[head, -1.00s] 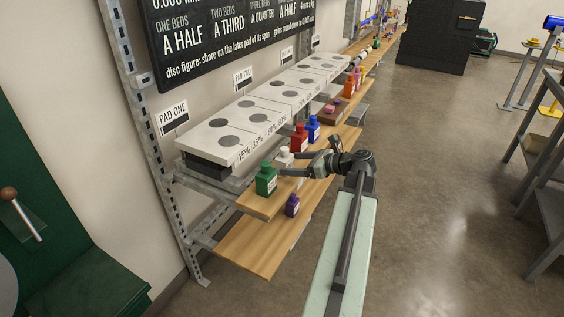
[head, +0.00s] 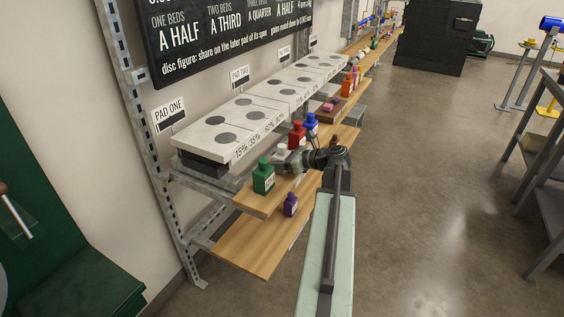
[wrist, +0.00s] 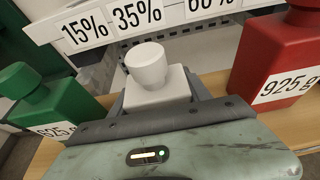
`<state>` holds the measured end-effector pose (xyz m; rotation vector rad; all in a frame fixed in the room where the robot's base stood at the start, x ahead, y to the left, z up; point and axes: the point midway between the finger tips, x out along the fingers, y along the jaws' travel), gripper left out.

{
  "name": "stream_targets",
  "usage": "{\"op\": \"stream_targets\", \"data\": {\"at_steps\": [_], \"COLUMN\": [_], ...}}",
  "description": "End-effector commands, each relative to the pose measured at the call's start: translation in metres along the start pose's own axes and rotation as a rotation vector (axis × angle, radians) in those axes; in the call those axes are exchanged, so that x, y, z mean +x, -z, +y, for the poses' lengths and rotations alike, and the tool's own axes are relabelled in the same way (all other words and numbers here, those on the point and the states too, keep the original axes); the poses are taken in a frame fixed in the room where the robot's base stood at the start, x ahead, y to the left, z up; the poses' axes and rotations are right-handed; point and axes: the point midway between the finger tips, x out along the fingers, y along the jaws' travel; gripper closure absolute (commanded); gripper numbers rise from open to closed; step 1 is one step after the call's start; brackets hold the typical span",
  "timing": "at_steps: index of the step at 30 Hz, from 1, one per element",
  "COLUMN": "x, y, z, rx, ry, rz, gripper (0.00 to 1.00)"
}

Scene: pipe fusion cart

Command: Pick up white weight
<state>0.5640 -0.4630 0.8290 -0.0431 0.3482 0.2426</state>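The white weight (wrist: 156,85) is a small block-shaped bottle with a round cap, standing between the green and red weights. In the head view only its top (head: 281,149) shows above my gripper (head: 285,160), which hides the rest. My gripper (wrist: 160,104) is low at the shelf's front edge, level with the weight. In the wrist view its dark fingers are spread, one on each side of the weight's body. They are very close to its sides; I cannot tell whether they touch.
The green weight (head: 263,178) stands close at left, the red weight (head: 297,136) close at right. A blue weight (head: 311,123) is further along. A purple weight (head: 290,204) sits on the lower shelf (head: 250,245). The pad bench (head: 230,133) rises behind.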

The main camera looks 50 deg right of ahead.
Motion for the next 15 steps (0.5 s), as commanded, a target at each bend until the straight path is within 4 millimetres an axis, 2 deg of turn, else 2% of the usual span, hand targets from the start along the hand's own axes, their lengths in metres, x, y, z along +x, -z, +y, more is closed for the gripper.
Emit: {"op": "stream_targets", "data": {"at_steps": [1, 3, 5, 15], "x": [-0.0002, -0.0003, -0.0004, -0.003], "y": [0.0, 0.0001, 0.0001, -0.0059], "z": [0.0001, 0.0, 0.0, -0.0004], "rx": [0.0, 0.0, 0.0, 0.001], "ry": [0.0, 0.0, 0.0, 0.001], "rz": [0.0, 0.0, 0.0, -0.001], "gripper": [0.65, 0.85, 1.0, 1.0]}}
